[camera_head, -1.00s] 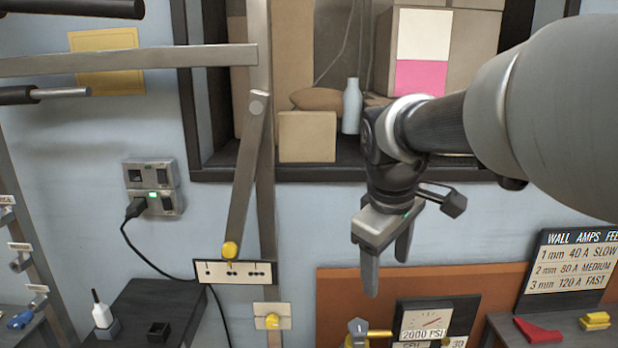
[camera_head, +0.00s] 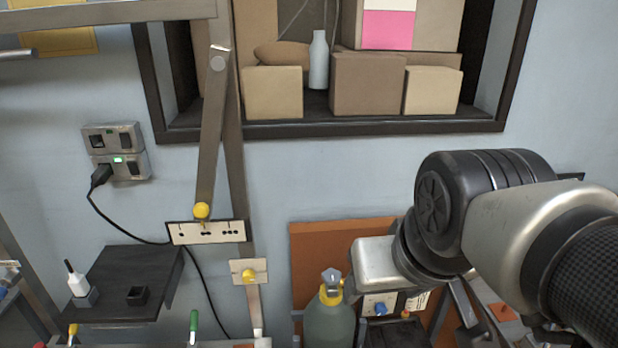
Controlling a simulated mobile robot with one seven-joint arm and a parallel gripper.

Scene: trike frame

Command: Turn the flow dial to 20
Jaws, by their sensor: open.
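No flow dial with a readable 20 shows in the head view. A green gas cylinder (camera_head: 328,322) with a yellow collar and grey valve top stands at the lower middle. Right of it is a pale plate with a blue knob (camera_head: 380,309), below my arm's silver wrist part. A small orange knob and a white label lie just right of that. The pressure gauge panel seen before is hidden, apparently behind my arm. My gripper (camera_head: 484,322) is partly visible at the lower right; its dark fingers look apart and empty. I cannot tell how far it is from the panel.
An orange-brown board (camera_head: 318,242) is behind the cylinder. A yellow-knobbed plate (camera_head: 249,272) and a slotted switch strip (camera_head: 207,231) are on the left frame. A dark shelf (camera_head: 125,282) is at lower left. A box-filled wall recess (camera_head: 330,128) is above.

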